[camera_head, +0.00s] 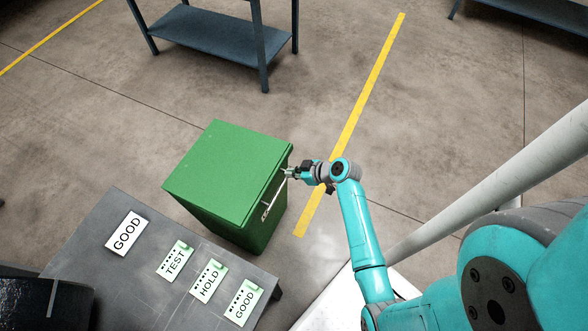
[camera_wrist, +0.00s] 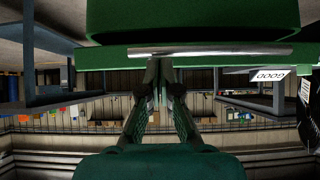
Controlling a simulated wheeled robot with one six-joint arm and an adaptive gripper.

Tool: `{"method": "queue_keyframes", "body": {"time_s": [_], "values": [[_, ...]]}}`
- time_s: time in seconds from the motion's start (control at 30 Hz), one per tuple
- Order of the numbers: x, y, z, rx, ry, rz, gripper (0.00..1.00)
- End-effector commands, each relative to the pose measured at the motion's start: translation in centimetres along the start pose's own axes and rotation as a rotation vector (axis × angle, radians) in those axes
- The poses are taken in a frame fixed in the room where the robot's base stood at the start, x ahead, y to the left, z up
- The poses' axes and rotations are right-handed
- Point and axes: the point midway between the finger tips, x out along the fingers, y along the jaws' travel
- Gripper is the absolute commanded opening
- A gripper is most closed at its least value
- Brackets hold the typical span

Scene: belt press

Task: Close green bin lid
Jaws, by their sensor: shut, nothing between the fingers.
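The green bin (camera_head: 210,215) stands on the floor in the middle of the head view. Its flat green lid (camera_head: 228,172) lies over the top and looks down on the body; I cannot tell whether a small gap is left. A silver bar handle (camera_head: 273,200) runs along the side facing my arm. My gripper (camera_head: 287,173) is at the far end of this handle, shut and empty. In the wrist view my fingertips (camera_wrist: 165,66) are just by the handle bar (camera_wrist: 210,51), with the green bin (camera_wrist: 190,18) beyond. I cannot tell whether they touch it.
A grey table (camera_head: 108,262) with GOOD, TEST and HOLD cards stands close to the bin at lower left. A blue-grey shelf table (camera_head: 210,38) stands farther back. A yellow floor line (camera_head: 360,110) runs right of the bin, where the floor is clear.

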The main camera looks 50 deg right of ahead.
Motion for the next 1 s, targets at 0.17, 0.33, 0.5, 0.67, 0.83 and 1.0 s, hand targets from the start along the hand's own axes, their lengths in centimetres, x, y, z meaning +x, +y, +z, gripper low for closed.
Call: {"method": "queue_keyframes", "body": {"time_s": [0.17,0.33,0.5,0.67,0.83,1.0], "values": [[0.1,0.0,0.1,-0.001,0.0,0.0,0.0],[0.1,0.0,0.1,-0.001,0.0,0.0,0.0],[1.1,0.0,1.6,0.002,-0.002,-0.001,0.0],[2.8,0.1,3.9,0.001,-0.001,-0.001,0.0],[3.4,0.1,4.6,-0.001,0.001,0.0,0.0],[3.4,0.1,4.6,-0.001,0.001,0.0,0.0]]}}
